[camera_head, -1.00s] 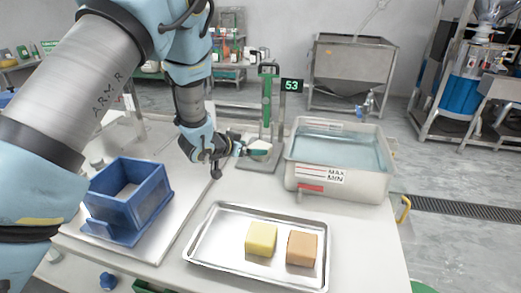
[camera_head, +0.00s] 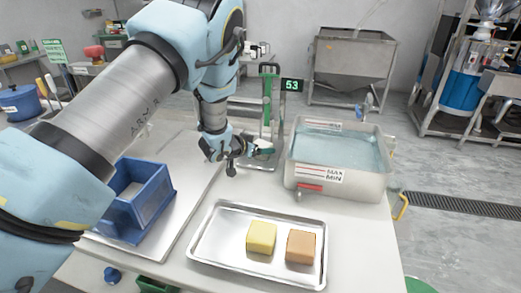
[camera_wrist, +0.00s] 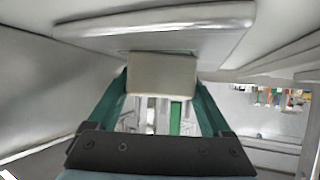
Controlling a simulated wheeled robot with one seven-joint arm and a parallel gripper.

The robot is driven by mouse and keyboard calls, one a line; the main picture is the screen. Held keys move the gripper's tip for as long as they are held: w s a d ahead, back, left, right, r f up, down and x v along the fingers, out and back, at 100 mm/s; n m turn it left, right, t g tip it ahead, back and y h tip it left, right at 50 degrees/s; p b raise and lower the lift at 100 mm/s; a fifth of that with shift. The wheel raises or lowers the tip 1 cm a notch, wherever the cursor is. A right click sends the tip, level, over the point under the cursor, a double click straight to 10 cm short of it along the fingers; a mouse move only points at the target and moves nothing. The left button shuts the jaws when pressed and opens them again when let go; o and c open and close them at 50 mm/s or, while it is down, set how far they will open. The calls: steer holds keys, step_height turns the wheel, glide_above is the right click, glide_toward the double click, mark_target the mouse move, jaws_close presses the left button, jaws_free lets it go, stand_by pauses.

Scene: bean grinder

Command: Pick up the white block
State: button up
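The white block (camera_wrist: 162,76) is an off-white rectangular piece at the far end of my fingers in the wrist view. In the head view it is small and partly hidden at the foot of the green-handled stand (camera_head: 268,95). My gripper (camera_head: 265,151) reaches to it from the left with its teal fingers. In the wrist view one finger of my gripper (camera_wrist: 162,88) lies along each side of the block, with no clear gap. I cannot tell whether the fingers press on it.
A steel tray (camera_head: 215,240) with a yellow block (camera_head: 261,237) and a brown block (camera_head: 301,246) is in front. A water tank (camera_head: 338,185) stands close to the right of the stand. A blue box (camera_head: 140,200) is at left. A display (camera_head: 291,85) reads 53.

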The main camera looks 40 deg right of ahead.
steer(key=c, duration=1.2)
steer(key=shift+r, duration=0.2)
